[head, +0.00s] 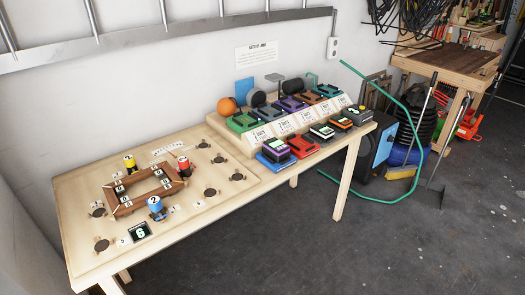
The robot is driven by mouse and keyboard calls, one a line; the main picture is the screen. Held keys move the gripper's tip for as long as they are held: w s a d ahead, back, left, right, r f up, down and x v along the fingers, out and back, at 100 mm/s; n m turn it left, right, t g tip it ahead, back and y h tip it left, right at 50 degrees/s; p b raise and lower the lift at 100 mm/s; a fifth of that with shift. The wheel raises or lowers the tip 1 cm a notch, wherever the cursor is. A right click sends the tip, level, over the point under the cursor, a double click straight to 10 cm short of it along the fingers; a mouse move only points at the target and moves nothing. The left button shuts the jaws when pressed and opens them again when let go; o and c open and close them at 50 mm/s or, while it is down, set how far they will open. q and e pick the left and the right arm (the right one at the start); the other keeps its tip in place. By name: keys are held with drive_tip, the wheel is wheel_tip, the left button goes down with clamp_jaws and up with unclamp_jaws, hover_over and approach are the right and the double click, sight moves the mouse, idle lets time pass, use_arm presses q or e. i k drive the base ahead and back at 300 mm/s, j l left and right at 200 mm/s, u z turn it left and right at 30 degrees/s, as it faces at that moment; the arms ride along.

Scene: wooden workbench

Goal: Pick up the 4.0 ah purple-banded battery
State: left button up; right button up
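A dark battery with a purple band (275,149) sits on a blue base (273,162) at the left end of the front row on the right half of the workbench. Its amp-hour marking is too small to read. A purple item (291,104) also shows in the back row; whether it is a battery or a holder, I cannot tell. Neither of my grippers is in view.
A red base (303,147) is right of the purple-banded battery, with several dark batteries further right. Label cards (285,126) stand behind. A wooden frame (146,190) and coloured cylinders (156,205) occupy the bench's left half. A green hose (412,125) hangs beyond.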

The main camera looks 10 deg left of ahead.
sight(275, 149)
drive_tip(key=i+u, duration=0.1)
drive_tip(key=u, duration=0.35)
drive_tip(key=l+u, duration=0.15)
drive_tip(key=u, duration=0.25)
drive_tip(key=i+l+u, duration=0.1)
drive_tip(key=u, duration=0.35)
drive_tip(key=i+l+u, duration=0.2)
drive_tip(key=l+u, duration=0.15)
drive_tip(key=l, duration=0.25)
drive_tip(key=i+l+u, duration=0.15)
drive_tip(key=l+u, duration=0.15)
drive_tip(key=l, duration=0.35)
drive_tip(key=l+u, duration=0.35)
drive_tip(key=l, duration=0.35)
drive_tip(key=l+u, duration=0.1)
drive_tip(key=l, duration=2.4)
